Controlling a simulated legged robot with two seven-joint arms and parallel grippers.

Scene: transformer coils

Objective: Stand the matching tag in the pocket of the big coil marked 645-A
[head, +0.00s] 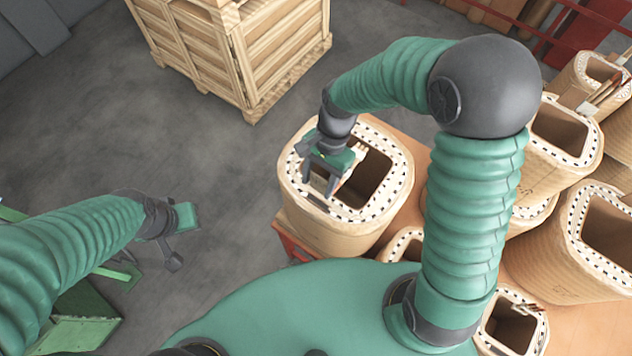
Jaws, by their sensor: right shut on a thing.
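A big coil (330,234) with a tan wrapped side and a white rim with dark spots stands at the front left end of the table; no marking on it is readable from here. My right gripper (319,190) reaches down over the left part of its rim, beside the dark central opening. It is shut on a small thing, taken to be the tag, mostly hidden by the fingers. The pocket cannot be made out. My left gripper (177,243) hangs over the floor at the left, away from the coils; its jaw opening is unclear.
More coils crowd the orange table (580,322) at right, including a large coil (562,262) and a small one (509,326) at the front. A wooden crate (240,50) stands behind. The grey floor (150,130) at left is clear.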

